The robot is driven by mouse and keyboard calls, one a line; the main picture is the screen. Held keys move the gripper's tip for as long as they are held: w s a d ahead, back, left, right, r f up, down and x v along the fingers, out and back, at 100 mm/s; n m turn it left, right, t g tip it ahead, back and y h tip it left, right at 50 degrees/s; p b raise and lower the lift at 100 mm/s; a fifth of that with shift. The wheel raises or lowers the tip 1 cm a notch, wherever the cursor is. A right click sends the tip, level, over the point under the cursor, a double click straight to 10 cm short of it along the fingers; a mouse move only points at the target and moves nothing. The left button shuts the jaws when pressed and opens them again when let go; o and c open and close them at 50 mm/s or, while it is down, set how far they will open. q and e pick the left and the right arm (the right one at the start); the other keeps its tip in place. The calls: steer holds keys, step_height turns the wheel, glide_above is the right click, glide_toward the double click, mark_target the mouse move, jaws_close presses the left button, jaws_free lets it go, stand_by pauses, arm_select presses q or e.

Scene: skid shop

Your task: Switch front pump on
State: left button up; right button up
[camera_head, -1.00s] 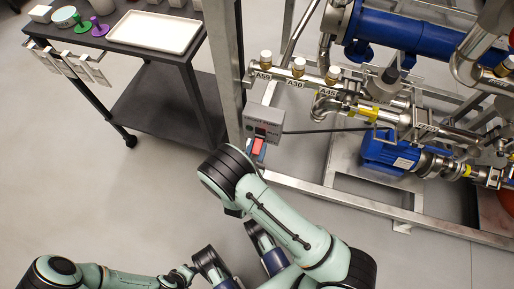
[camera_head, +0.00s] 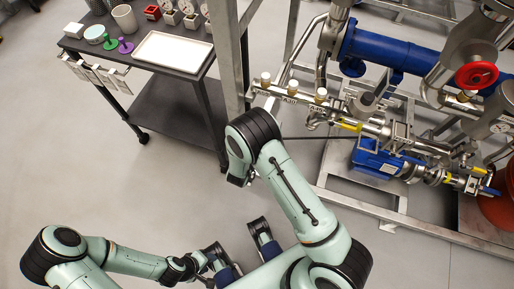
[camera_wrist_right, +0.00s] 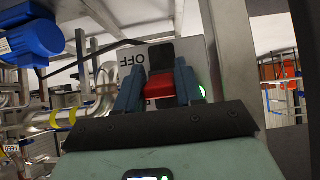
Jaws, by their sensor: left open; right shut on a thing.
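The pump switch is a grey box (camera_wrist_right: 209,55) with the word OFF on its face and a red switch handle (camera_wrist_right: 161,90). A green light (camera_wrist_right: 202,92) glows at its right edge. My right gripper (camera_wrist_right: 159,82) has its two blue-grey fingers on either side of the red handle and is shut on it. In the head view my right forearm and wrist hide the switch box. The front pump, with a blue motor (camera_head: 377,159), sits low on the skid to the right. My left gripper (camera_head: 205,268) is open and low at the bottom of the head view, away from the skid.
A steel post (camera_head: 228,60) stands beside the switch. Valves labelled A30 and A45, pipes and a large blue cylinder (camera_head: 385,48) fill the skid frame. A dark cart (camera_head: 120,45) with a white tray (camera_head: 174,52) and gauges stands at the left. The floor between is clear.

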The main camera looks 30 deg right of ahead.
arm_select(q)
steer(key=shift+s+r+p, duration=0.25)
steer(key=shift+r+p, duration=0.2)
steer(key=shift+r, duration=0.05)
arm_select(e)
steer(key=shift+r+y, duration=0.15)
steer(key=shift+y, duration=0.25)
steer(key=o, duration=1)
steer(key=shift+g, duration=0.3)
steer(key=shift+c, duration=0.2)
arm_select(q)
steer(key=r+p, duration=0.1)
steer(key=s+r+p, duration=0.1)
steer(key=shift+g+p, duration=0.3)
arm_select(e)
steer(key=v, duration=1.3)
steer(key=shift+a, duration=0.15)
steer(key=shift+s+r, duration=0.1)
steer(key=shift+s, duration=0.05)
